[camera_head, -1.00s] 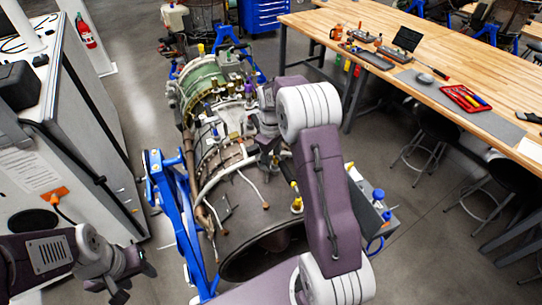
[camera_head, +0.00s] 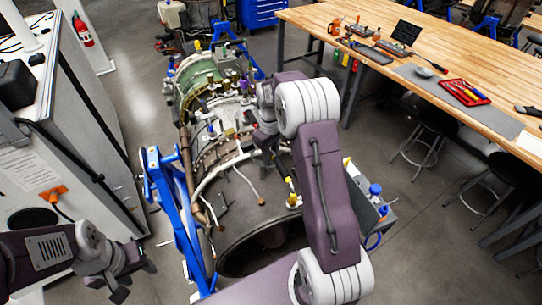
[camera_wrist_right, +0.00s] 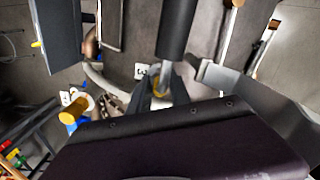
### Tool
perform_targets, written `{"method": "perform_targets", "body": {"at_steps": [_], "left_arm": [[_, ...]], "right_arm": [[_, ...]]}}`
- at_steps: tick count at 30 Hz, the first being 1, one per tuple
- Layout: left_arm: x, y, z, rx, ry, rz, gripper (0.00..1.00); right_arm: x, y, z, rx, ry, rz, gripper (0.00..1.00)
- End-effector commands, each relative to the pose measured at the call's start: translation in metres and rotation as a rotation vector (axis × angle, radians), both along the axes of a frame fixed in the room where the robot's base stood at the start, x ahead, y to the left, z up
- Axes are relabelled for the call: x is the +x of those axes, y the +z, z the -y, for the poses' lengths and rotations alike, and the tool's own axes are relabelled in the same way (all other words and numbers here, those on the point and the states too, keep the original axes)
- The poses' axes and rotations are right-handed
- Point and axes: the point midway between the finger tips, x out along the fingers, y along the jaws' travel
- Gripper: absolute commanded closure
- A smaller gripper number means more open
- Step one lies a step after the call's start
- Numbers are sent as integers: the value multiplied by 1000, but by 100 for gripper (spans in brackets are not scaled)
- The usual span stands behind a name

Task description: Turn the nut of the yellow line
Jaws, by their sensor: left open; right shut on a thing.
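The turbine engine (camera_head: 235,215) lies on a blue stand (camera_head: 168,205) in the head view. A yellow fitting (camera_head: 291,198) shows near its front right edge; I cannot tell whether it is the yellow line's nut. My right gripper (camera_head: 268,150) is above the engine's right side, its tips partly hidden by my arm. In the right wrist view, my right gripper (camera_wrist_right: 161,92) is shut on a dark rod-like tool (camera_wrist_right: 178,30). A yellow-orange capped fitting (camera_wrist_right: 73,109) stands left of it, apart from the fingers. My left gripper (camera_head: 138,282) is open and empty at the lower left.
A grey cabinet (camera_head: 85,170) stands at the left, near my left arm. A wooden workbench (camera_head: 400,50) with tools and a red tray (camera_head: 465,92) runs along the right, with stools (camera_head: 428,135) under it. Bare floor (camera_head: 420,210) lies between engine and bench.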

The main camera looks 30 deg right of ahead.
Motion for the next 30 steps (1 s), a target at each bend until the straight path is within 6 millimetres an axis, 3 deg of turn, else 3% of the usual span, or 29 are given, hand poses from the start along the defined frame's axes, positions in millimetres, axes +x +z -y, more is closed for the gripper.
{"method": "perform_targets", "body": {"at_steps": [21,30], "left_arm": [[0,-4,0,0,0,0,54],[0,-5,0,0,0,0,54]], "right_arm": [[6,4,5,0,-650,21,100],[5,5,6,0,-851,20,100]]}}
